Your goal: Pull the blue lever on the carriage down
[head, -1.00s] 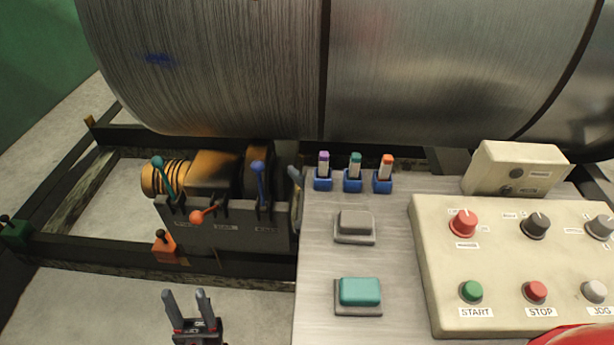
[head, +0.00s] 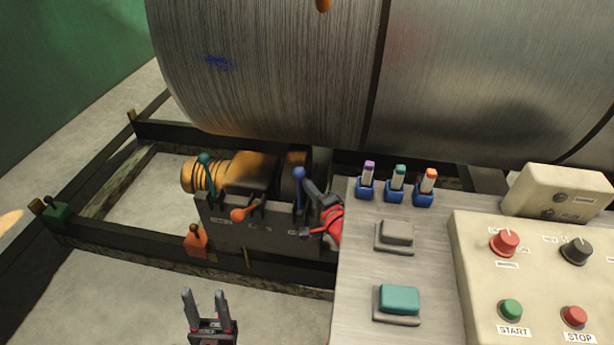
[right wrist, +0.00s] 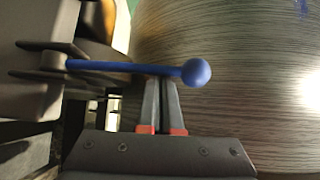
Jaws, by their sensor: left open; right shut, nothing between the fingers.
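The blue lever (head: 299,186) stands upright at the right end of the dark carriage (head: 262,233), its round knob on top. In the right wrist view the blue lever (right wrist: 125,67) lies across the picture, knob to the right. My right gripper (head: 308,187) is shut and empty, right beside the lever on its right. In the right wrist view the tips of my right gripper (right wrist: 160,82) are at the lever's shaft, short of the knob; I cannot tell whether they touch. My left gripper (head: 205,292) is open and empty, low in the head view, in front of the carriage.
A teal lever (head: 205,172) and an orange lever (head: 243,213) share the carriage. The large metal roll (head: 270,80) is behind. A metal panel (head: 360,255) with buttons and markers stands close on the right. Floor shows in front of the carriage.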

